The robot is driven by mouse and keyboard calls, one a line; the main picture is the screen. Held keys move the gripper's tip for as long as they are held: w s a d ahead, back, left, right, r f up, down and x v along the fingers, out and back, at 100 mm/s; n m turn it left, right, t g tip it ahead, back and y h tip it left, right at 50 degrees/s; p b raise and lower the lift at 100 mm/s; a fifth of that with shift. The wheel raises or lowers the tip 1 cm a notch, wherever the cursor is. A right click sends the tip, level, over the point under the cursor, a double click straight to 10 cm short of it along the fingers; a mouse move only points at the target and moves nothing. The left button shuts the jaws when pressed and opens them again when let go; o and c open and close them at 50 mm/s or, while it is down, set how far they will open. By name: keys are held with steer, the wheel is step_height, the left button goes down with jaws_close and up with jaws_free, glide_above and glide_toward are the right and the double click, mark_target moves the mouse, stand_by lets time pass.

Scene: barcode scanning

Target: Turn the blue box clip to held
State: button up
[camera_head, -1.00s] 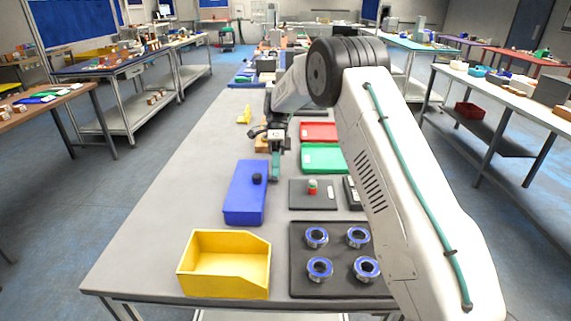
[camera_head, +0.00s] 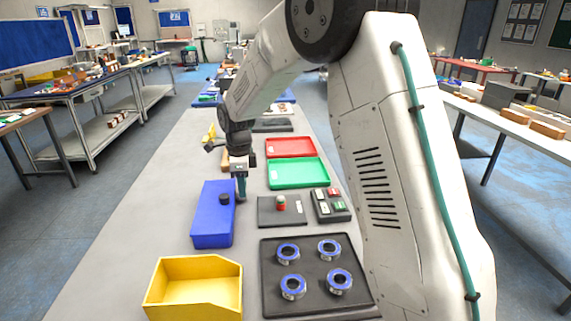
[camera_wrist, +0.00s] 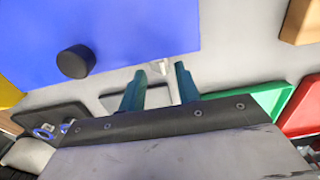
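The blue box (camera_head: 211,222) lies on the grey table, with a black round knob (camera_head: 224,198) on top. In the wrist view the blue box (camera_wrist: 120,35) fills the upper left and the knob (camera_wrist: 76,62) is left of my fingers. A small pale piece, perhaps the clip (camera_wrist: 160,67), sits at the box's edge, just past my fingertips and between them in the picture. My gripper (camera_wrist: 158,76) has two teal fingers, apart and with nothing seen between them. In the head view my gripper (camera_head: 241,194) points down beside the box's right far edge. I cannot tell whether it touches the box.
A yellow bin (camera_head: 190,306) and a black tray (camera_head: 262,300) with blue-rimmed rings stand nearer. A dark plate with a red-topped button (camera_head: 281,202) and a small keypad (camera_head: 331,205) lie right of the box. Green (camera_head: 298,174) and red (camera_head: 290,147) trays lie farther back.

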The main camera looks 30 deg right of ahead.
step_height(320, 180, up, 7)
steer(key=shift+f, duration=0.15)
steer(key=s+d+r+n, duration=0.1)
steer(key=s+r+n, duration=0.4)
steer(key=s, duration=0.6)
steer(key=s+d+r+n, duration=0.1)
steer(key=s+r+n, duration=0.4)
steer(key=s, duration=0.6)
steer(key=shift+n+t, duration=0.4)
steer(key=shift+n, duration=0.7)
steer(key=shift+d, duration=0.1)
